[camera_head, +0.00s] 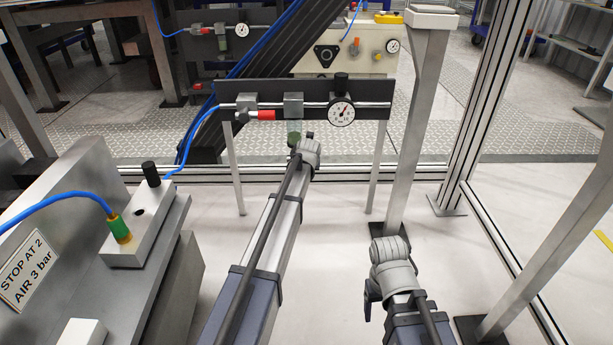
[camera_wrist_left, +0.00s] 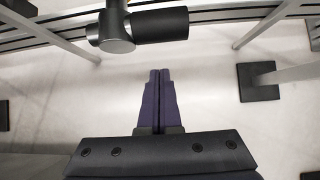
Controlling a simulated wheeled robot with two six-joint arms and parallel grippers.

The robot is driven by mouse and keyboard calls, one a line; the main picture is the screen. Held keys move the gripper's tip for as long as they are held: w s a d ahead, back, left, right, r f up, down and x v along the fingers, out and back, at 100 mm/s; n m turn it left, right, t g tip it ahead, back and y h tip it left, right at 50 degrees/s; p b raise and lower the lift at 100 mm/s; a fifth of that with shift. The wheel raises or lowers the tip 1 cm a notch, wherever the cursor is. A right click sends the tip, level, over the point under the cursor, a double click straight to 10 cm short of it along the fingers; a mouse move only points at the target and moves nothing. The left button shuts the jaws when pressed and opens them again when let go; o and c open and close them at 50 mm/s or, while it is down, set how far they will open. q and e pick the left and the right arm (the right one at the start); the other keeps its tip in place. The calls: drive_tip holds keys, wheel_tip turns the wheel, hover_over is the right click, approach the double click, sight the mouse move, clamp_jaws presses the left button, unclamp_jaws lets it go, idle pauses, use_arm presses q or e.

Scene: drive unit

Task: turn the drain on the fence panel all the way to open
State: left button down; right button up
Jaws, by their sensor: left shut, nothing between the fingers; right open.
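The fence panel (camera_head: 262,88) is a dark plate on two legs, carrying a pipe, a metal block, a red-handled valve and a round gauge. A small greenish piece (camera_head: 293,137) under the block looks like the drain; its turn position is too small to tell. My left arm reaches up to just below it, and its wrist partly covers that area. My left gripper (camera_wrist_left: 160,75) is shut and empty in the left wrist view, over bare floor. My right gripper (camera_head: 371,297) is low, right of the left arm, apart from the panel, mostly hidden by its wrist, and open.
A grey post (camera_head: 412,130) stands right of the panel. A dark cylinder (camera_wrist_left: 160,25) with a round metal end crosses the top of the wrist view, close to the fingers. A bench with a valve block (camera_head: 140,225) and blue hose is at left. Floor beneath the panel is clear.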

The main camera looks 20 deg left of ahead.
use_arm(q)
drive_tip(key=d+b+x, duration=0.1)
drive_tip(key=b+x, duration=0.2)
drive_tip(key=x, duration=0.2)
drive_tip(key=shift+w+a+r+p, duration=0.1)
drive_tip(key=shift+a+r+p, duration=0.1)
drive_tip(key=shift+r+p, duration=0.55)
drive_tip(key=shift+w+a+r+p, duration=0.1)
drive_tip(key=shift+a+r+p, duration=0.05)
drive_tip(key=shift+r+p, duration=0.65)
drive_tip(key=shift+w+a+r+p, duration=0.1)
drive_tip(key=shift+a+r+p, duration=0.1)
drive_tip(key=shift+r+p, duration=0.55)
use_arm(e)
drive_tip(key=shift+r, duration=0.3)
use_arm(q)
drive_tip(key=shift+r, duration=0.2)
use_arm(e)
drive_tip(key=shift+w+r, duration=0.1)
drive_tip(key=shift+r, duration=0.1)
